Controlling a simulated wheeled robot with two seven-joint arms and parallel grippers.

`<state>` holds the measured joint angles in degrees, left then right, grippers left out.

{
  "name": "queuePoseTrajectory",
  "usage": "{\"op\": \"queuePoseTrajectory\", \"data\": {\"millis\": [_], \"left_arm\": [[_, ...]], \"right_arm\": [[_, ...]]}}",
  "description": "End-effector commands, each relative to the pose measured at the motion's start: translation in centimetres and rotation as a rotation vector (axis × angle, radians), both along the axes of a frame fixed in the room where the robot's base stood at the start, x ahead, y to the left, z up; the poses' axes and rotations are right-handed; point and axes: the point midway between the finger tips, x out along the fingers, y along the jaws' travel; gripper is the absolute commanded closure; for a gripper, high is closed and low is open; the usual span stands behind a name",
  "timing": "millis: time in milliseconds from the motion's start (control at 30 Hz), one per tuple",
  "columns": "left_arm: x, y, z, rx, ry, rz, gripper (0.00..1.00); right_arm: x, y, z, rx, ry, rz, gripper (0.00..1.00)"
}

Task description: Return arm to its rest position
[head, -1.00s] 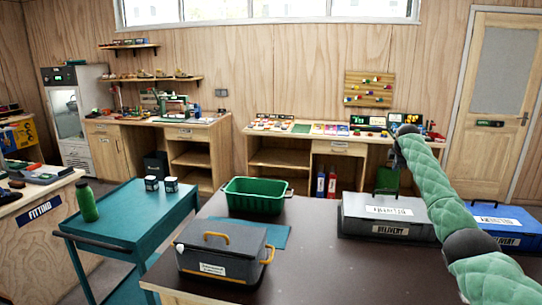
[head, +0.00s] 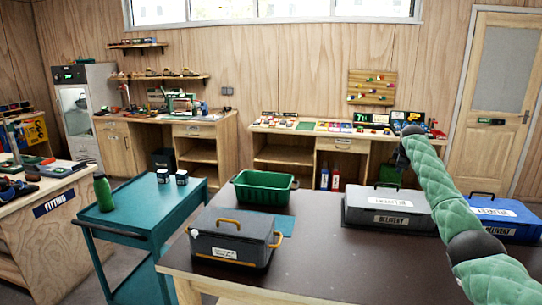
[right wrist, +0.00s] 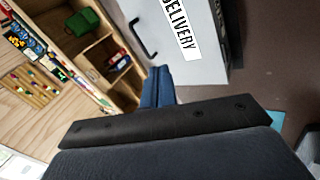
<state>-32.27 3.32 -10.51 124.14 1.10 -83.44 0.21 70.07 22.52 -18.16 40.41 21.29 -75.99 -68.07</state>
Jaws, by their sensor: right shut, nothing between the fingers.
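My right arm (head: 440,195), in green padded sleeves, comes in from the lower right of the head view and reaches up and forward. Its dark end (head: 411,131) is raised in front of the far workbench, above the grey delivery case. In the right wrist view my right gripper (right wrist: 157,72) shows as narrow blue-grey fingers beyond a black bar. They are shut and empty, in front of the grey case's side in that picture. My left arm and gripper are not in view.
The dark table (head: 318,240) bears a grey toolbox (head: 228,246), a green crate (head: 262,201), a grey delivery case (head: 390,226) and a blue case (head: 511,224). A teal cart (head: 140,213) stands left. The table's middle is bare.

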Motion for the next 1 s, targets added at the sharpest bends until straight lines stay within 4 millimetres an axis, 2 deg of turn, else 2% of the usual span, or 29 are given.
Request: {"op": "queuePoseTrajectory", "data": {"millis": [133,267,367,467,700,800,900,1000], "left_arm": [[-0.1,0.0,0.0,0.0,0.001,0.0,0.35],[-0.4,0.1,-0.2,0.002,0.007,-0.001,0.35],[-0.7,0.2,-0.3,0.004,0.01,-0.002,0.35],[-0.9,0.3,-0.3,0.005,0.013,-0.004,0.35],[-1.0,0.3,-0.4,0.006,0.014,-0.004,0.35],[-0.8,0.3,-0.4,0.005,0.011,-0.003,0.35],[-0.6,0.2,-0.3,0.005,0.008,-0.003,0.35],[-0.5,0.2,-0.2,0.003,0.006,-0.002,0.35]], "right_arm": [[-0.1,-0.1,0.3,0.048,-0.012,-0.098,1.0],[-0.1,0.3,1.9,0.087,-0.048,-0.191,1.0],[-0.1,1.1,4.3,0.122,-0.097,-0.263,1.0],[-0.3,2.3,7.9,0.163,-0.169,-0.338,1.0],[-1.7,6.9,17.5,0.272,-0.361,-0.455,1.0],[-2.8,9.7,20.2,0.326,-0.435,-0.486,1.0],[-4.3,12.7,20.9,0.379,-0.488,-0.507,1.0],[-6.1,15.7,19.9,0.429,-0.526,-0.525,1.0]]}}
